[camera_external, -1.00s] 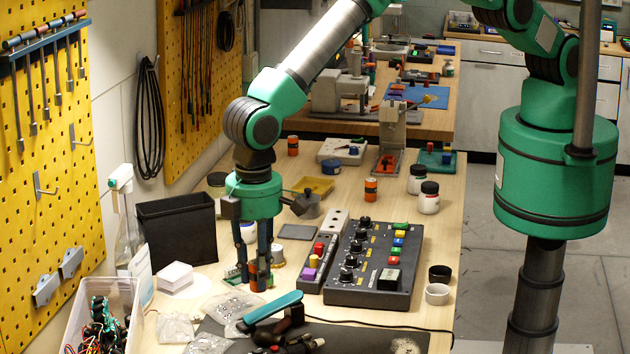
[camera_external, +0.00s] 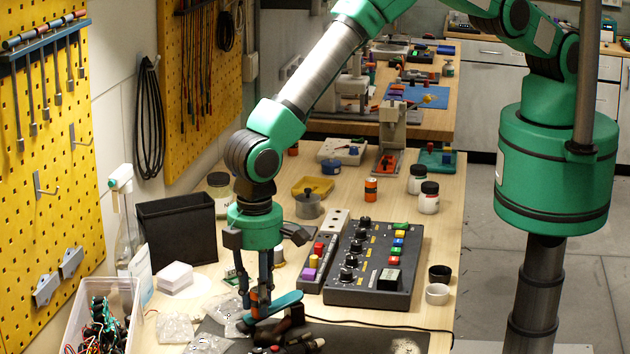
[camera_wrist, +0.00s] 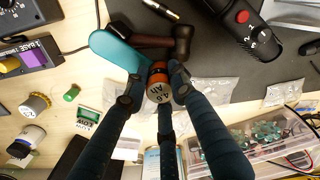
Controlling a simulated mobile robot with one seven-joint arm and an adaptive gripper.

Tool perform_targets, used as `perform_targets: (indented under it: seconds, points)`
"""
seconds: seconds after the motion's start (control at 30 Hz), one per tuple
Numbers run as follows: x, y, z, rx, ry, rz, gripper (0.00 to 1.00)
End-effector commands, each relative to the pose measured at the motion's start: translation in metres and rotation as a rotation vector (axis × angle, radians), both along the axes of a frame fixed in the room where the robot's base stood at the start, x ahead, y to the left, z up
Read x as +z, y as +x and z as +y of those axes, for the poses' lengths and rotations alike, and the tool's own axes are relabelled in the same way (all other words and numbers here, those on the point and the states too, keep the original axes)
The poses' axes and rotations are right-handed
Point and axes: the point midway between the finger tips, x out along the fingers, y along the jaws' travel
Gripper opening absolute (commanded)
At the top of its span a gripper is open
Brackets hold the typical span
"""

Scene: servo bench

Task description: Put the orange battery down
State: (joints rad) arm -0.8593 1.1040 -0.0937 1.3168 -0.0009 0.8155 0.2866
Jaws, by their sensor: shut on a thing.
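The orange battery (camera_wrist: 158,84), with a dark lettered band, is held between the fingertips of my gripper (camera_wrist: 157,88) in the wrist view. In the external view my gripper (camera_external: 259,313) points down near the front of the bench, at the teal-handled tool (camera_external: 276,304). Another orange battery (camera_external: 371,190) stands upright farther back.
A dark mat (camera_wrist: 222,65) lies under the tools. Plastic bags (camera_external: 174,328) and a clear parts bin (camera_external: 128,290) are to the left in the external view. A control box (camera_external: 345,294) stands to the right. A dark cable (camera_external: 385,325) crosses the front.

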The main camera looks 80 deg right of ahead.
Motion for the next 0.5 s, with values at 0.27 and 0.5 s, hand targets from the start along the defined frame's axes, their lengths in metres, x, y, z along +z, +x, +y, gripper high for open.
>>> perform_targets:
  seconds: [0.27,0.5]
  points:
    - [0.0,0.0,0.0,0.0,0.0,0.0,0.0]
    - [-0.017,-0.001,-0.001,0.0,-0.002,0.001,0.0]
